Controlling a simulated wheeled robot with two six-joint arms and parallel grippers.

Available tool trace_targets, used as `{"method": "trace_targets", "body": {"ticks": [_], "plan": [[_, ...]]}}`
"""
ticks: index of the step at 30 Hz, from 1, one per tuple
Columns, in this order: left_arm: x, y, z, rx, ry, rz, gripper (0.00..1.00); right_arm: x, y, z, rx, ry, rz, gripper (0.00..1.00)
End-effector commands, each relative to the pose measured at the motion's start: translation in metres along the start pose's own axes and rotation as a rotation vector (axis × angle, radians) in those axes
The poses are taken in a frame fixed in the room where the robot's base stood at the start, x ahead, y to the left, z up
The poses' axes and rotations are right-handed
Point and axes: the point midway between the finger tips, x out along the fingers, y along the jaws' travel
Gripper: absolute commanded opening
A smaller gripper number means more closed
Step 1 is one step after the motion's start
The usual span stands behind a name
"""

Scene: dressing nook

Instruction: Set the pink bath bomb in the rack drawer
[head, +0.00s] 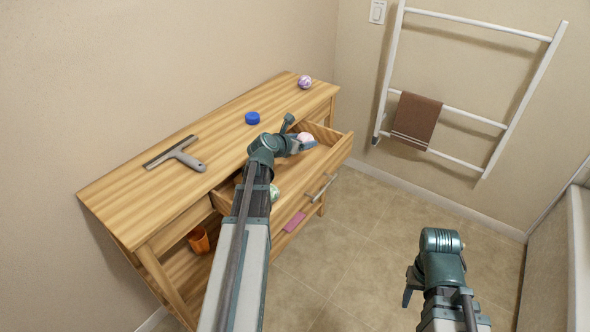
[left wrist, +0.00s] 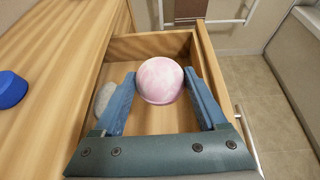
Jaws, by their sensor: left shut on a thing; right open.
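The pink bath bomb (head: 306,137) is a pale pink ball in my left gripper (head: 302,142). In the left wrist view, the bath bomb (left wrist: 160,80) sits between the two blue fingers of my left gripper (left wrist: 161,84), which is shut on it. The rack drawer (head: 340,150) is pulled out of the wooden rack, and its walls (left wrist: 152,45) surround the ball in the wrist view. I cannot tell whether the ball touches the drawer floor. My right gripper (head: 411,286) is open and empty above the floor, far from the drawer.
A greyish-white rounded thing (left wrist: 104,98) lies in the drawer. A pale green ball (head: 274,192) shows beside my left arm. An orange cup (head: 199,240) and pink block (head: 294,222) are lower.

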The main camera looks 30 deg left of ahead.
Motion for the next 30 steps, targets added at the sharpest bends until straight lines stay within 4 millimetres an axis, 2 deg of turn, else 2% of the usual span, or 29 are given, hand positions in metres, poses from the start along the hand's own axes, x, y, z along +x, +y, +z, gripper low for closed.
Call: {"method": "trace_targets", "body": {"ticks": [1, 7, 16, 25, 30], "plan": [[0.006, 0.000, -0.013, 0.000, 0.000, 0.000, 0.12, 0.014, -0.001, -0.001, 0.000, 0.000, 0.000, 0.50], [0.020, 0.000, -0.041, 0.000, 0.000, 0.000, 0.12, 0.045, -0.004, -0.003, 0.000, 0.000, 0.000, 0.50], [0.022, 0.000, -0.047, 0.000, 0.000, -0.001, 0.12, 0.052, -0.005, -0.003, 0.000, 0.000, 0.000, 0.50], [0.037, 0.000, -0.077, 0.000, 0.000, -0.001, 0.12, 0.086, -0.008, -0.005, 0.000, 0.000, 0.000, 0.50], [0.038, 0.000, -0.079, 0.000, 0.000, -0.001, 0.12, 0.087, -0.008, -0.005, 0.000, 0.000, 0.000, 0.50]]}}
